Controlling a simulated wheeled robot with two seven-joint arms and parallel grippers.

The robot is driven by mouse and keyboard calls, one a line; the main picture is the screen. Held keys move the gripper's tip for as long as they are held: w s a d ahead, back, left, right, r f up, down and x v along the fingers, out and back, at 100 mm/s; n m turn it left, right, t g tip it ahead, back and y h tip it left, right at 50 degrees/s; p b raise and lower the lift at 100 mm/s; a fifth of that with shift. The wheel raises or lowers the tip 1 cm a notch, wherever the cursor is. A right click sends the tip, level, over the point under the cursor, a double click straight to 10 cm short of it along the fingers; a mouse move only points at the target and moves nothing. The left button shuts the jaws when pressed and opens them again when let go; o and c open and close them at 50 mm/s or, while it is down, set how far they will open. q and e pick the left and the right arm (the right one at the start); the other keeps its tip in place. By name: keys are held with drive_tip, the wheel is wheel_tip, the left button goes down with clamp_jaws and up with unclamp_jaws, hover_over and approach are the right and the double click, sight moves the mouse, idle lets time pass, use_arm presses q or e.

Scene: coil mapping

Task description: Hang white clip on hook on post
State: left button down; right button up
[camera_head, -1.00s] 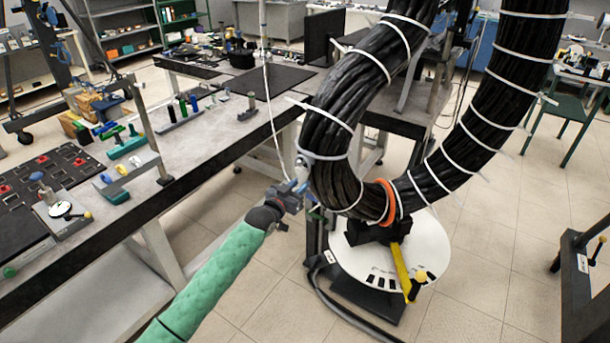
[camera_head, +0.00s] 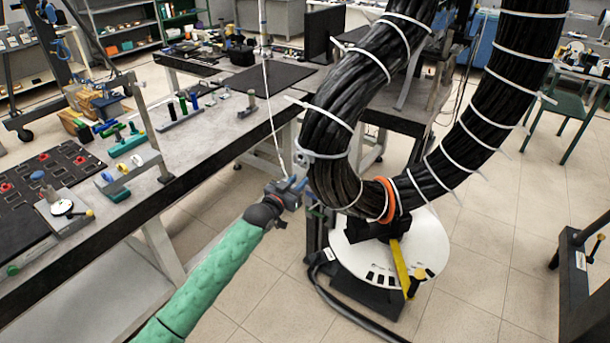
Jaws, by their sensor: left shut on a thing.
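My left gripper (camera_head: 292,188), on the green-sleeved arm, is shut beside the left side of the thick black coil (camera_head: 333,140). A thin white cord (camera_head: 272,110) runs down from above to the gripper. The white clip is gripped there, but it is very small and mostly hidden by the jaws. A post with a bar (camera_head: 145,122) stands on the bench edge at left. Small blue, yellow and white pieces (camera_head: 122,168) show on its bar, apart from my gripper. Single hooks are too small to make out. My right gripper is out of view.
The long workbench (camera_head: 220,140) lies left of my arm. A panel with red parts (camera_head: 45,180) and several coloured tools are on it. A white round base (camera_head: 372,258) with a yellow handle (camera_head: 400,265) stands under the coil. Open floor (camera_head: 260,290) lies in front.

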sight(299, 180)
use_arm(q)
drive_tip(key=shift+s+a, duration=0.1)
drive_tip(key=shift+s, duration=0.05)
drive_tip(key=shift+p+v, duration=0.55)
drive_tip(key=shift+v, duration=0.75)
drive_tip(key=shift+s+a, duration=0.1)
drive_tip(key=shift+s, duration=0.05)
drive_tip(key=shift+s+a, duration=0.3)
drive_tip(key=shift+s, duration=0.1)
